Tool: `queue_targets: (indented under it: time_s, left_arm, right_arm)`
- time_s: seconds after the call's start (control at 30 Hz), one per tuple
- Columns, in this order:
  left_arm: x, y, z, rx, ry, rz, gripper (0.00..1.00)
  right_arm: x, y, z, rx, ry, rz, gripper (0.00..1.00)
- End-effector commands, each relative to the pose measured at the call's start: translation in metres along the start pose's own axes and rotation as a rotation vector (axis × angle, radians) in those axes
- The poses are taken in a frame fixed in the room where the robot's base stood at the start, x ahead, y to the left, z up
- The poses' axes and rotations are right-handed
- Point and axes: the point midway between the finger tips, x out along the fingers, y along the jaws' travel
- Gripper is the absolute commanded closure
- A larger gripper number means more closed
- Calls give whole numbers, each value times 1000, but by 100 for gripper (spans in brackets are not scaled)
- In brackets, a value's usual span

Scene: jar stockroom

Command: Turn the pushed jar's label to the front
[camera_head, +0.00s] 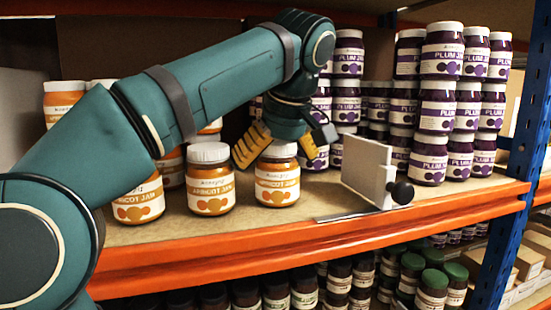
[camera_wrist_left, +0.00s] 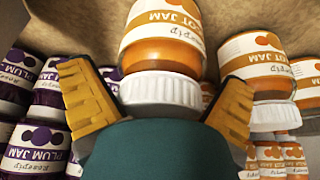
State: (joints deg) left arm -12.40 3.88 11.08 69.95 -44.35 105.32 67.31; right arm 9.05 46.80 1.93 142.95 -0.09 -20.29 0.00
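An apricot jam jar (camera_head: 277,183) with a white lid and orange-and-white label stands upright near the shelf's front edge. Its label shows toward the head camera. My left gripper (camera_head: 279,146) is above it, its yellow fingers spread to either side of the lid. In the left wrist view the same jar (camera_wrist_left: 163,45) appears upside down between the open fingers (camera_wrist_left: 160,105), with a visible gap on the left and a smaller one on the right. I cannot tell whether a finger touches. My right gripper is not in view.
Another apricot jar (camera_head: 211,188) stands close on the left, with more behind my left arm. A white divider plate (camera_head: 362,165) with a black knob stands to the right. Stacked plum jam jars (camera_head: 437,110) fill the right side. An orange beam (camera_head: 330,236) edges the shelf.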

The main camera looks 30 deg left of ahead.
Motion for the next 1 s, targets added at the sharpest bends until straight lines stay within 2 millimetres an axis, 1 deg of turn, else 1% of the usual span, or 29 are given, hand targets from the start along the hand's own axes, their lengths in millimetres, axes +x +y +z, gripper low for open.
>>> queue_targets:
  time_s: [0.17,0.27,0.53,0.7,1.0]
  left_arm:
    - [-2,0,0,0,0,0,0]
    - [-11,1,0,1,1,2,0]
    - [-54,1,1,1,0,5,0]
    - [-57,1,14,4,2,2,0]
    - [-64,0,30,3,2,2,0]
  right_arm:
    - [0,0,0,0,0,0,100]
    - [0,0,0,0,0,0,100]
    - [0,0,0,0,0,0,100]
    - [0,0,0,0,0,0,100]
    - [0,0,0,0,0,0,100]
